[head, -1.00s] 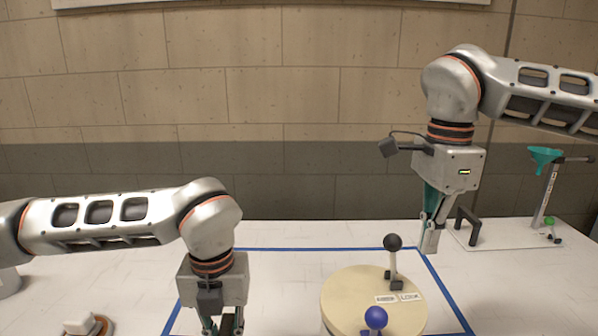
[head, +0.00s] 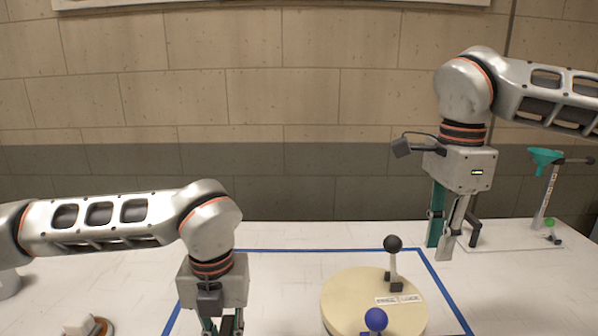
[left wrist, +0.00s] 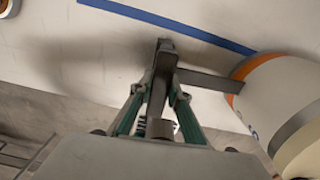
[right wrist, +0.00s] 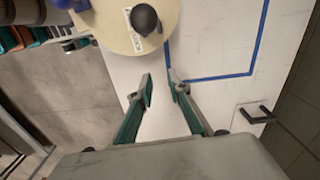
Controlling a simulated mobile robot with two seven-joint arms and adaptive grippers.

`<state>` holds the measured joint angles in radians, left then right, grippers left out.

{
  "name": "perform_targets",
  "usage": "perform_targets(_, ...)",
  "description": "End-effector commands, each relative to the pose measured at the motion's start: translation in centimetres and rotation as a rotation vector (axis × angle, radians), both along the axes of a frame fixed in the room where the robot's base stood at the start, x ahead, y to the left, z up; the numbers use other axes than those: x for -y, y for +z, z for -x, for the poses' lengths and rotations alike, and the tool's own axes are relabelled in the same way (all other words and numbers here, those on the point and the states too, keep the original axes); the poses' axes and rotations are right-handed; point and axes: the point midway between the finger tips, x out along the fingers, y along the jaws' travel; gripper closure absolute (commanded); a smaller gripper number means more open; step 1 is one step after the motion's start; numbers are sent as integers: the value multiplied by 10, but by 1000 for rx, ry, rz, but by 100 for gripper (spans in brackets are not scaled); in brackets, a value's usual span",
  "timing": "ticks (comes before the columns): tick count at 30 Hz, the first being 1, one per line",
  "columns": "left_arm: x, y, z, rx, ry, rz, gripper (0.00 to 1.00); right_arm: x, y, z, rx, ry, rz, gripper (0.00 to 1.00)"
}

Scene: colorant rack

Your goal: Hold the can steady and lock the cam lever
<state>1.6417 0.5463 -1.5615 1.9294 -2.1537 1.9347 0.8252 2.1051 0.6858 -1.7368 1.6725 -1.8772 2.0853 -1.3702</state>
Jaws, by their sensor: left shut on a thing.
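The can (head: 345,300) stands at the front centre, with a cream lid and its lower part cut off in the head view. A blue knob (head: 376,319) is at the lid's front. My left gripper (left wrist: 163,50) is shut on the dark handle bar (left wrist: 208,82) that sticks out from the can's side. My right gripper (right wrist: 161,86) is open and empty, above the table to the right of the lever, apart from it.
Blue tape (head: 300,250) outlines an area on the white table around the can. A small white object (head: 80,327) lies at the front left.

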Motion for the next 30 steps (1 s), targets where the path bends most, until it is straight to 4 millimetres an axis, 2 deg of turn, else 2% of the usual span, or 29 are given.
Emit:
perform_targets(5,0,0,0,1,0,1,100,0,2,0,0,0,0,82)
perform_targets(8,0,0,0,1,0,1,100,0,9,0,2,0,0,82)
perform_targets(21,0,0,0,1,0,1,100,-1,92,0,3,-1,1,82)
perform_targets(26,0,0,0,1,0,1,100,0,112,0,2,-2,1,82)
perform_targets(27,0,0,0,1,0,1,100,0,115,0,2,0,1,79)
perform_targets(29,0,0,0,1,0,1,100,0,118,0,1,-1,1,64)
perform_targets(30,0,0,0,1,0,1,100,0,119,0,0,-1,0,62)
